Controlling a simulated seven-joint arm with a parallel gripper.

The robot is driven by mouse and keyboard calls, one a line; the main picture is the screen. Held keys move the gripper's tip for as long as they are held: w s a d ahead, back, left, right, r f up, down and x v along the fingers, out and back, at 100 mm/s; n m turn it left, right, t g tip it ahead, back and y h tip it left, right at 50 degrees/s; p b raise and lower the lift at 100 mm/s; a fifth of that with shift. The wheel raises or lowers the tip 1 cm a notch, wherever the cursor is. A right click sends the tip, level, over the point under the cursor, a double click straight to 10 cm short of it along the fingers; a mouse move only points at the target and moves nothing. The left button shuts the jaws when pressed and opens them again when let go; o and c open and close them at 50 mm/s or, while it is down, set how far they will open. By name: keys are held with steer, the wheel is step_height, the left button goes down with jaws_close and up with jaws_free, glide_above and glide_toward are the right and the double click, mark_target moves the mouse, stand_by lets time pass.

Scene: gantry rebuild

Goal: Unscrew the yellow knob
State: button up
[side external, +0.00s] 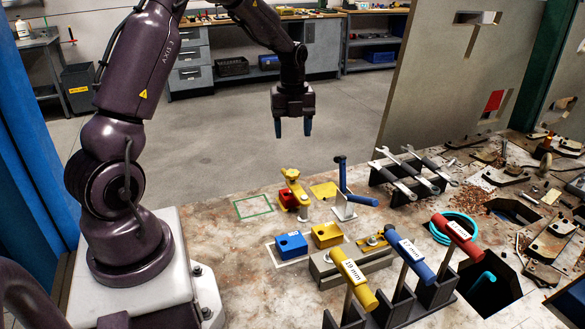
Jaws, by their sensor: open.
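The yellow knob (291,174) tops a small yellow fixture with a red block (290,199) at its base, in the middle of the worktable (210,258). My gripper (293,128) hangs above and behind it in the picture, fingers pointing down. Its two dark blue fingers are apart with nothing between them. It does not touch the knob. How the knob is threaded onto its fixture is too small to tell.
A blue-handled lever (343,187) stands just right of the knob. Blue (291,245) and yellow (327,234) blocks lie in front. Wrenches on a rack (411,176) and upright handled tools (353,279) stand to the right. A green-outlined square (252,207) left of the knob is clear.

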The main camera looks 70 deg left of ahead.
mark_target(292, 172)
step_height(292, 172, down, 11)
steer(key=shift+f, duration=0.1)
stand_by(0.3)
steer(key=c, duration=0.8)
